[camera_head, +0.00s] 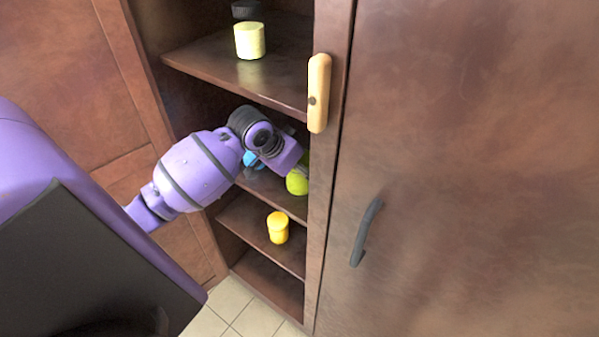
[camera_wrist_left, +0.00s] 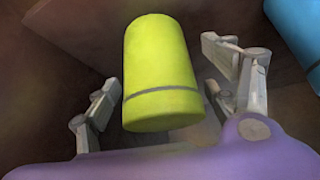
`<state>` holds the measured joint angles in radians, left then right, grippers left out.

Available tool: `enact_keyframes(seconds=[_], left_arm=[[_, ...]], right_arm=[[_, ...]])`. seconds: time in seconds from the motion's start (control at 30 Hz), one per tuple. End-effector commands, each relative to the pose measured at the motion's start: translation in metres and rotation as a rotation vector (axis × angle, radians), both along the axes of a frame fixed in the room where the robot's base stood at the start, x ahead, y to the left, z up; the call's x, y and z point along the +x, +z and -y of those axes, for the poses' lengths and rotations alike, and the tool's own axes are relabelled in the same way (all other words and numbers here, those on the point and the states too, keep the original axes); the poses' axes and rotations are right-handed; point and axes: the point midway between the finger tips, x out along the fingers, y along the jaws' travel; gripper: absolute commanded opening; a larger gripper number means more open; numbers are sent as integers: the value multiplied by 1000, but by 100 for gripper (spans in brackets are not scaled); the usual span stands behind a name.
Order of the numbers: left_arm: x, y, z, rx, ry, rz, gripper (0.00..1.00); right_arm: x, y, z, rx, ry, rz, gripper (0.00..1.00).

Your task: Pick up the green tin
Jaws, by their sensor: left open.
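The green tin (camera_head: 297,182) stands on a middle shelf of the open cabinet, partly hidden behind my left wrist and the cabinet's edge in the head view. In the left wrist view the green tin (camera_wrist_left: 160,70) is a yellow-green cylinder with a dark band, between the fingers. In the head view the left fingers are hidden by my wrist. My right gripper is not in view.
A blue object (camera_head: 254,160) is beside the tin, also at the upper right in the wrist view (camera_wrist_left: 298,35). A pale yellow tin (camera_head: 249,41) is on the upper shelf (camera_head: 270,82), a yellow jar (camera_head: 277,228) on a lower one. A closed door (camera_head: 470,180) stands right.

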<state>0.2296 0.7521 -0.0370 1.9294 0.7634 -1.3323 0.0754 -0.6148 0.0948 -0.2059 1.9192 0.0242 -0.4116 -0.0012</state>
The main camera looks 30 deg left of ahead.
Motion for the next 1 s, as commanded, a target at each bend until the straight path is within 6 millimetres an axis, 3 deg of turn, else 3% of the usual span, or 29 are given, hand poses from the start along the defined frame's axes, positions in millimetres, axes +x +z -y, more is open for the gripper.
enact_keyframes(seconds=[0.23,0.67,1.0], left_arm=[[0,-2,0,1,0,-2,75],[0,-2,0,0,-1,-2,20],[1,3,0,1,-2,1,19]], right_arm=[[1,1,-1,0,1,2,0],[-2,-1,2,-2,-1,-4,0],[-4,-3,3,-4,-2,-7,0]])
